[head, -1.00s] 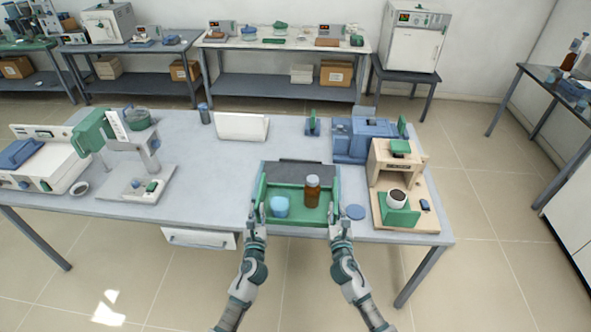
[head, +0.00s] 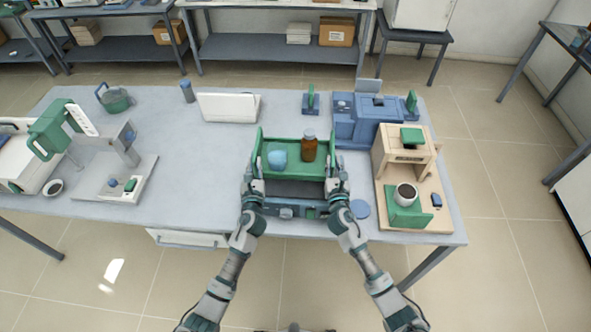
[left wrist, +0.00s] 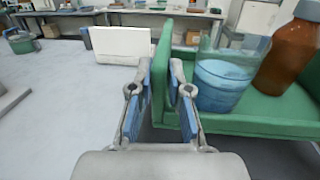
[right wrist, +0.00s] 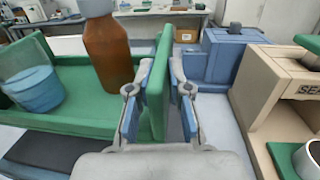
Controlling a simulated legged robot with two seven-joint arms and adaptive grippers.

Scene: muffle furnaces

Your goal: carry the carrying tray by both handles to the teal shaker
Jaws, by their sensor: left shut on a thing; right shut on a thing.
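The green carrying tray (head: 297,171) is level between my grippers at the table's front middle. It holds a blue beaker (head: 278,158) and a brown bottle (head: 309,148), both upright. My left gripper (head: 252,183) is shut on its left handle wall, also seen in the left wrist view (left wrist: 163,85). My right gripper (head: 337,181) is shut on the right one, also seen in the right wrist view (right wrist: 159,85). A low blue-grey device with a dark top (head: 290,189) shows in front of and below the tray. I cannot tell which thing is the teal shaker.
A blue machine (head: 368,122) and a beige stand with a cup (head: 408,160) are to the right. A white box (head: 229,107) stands behind left.

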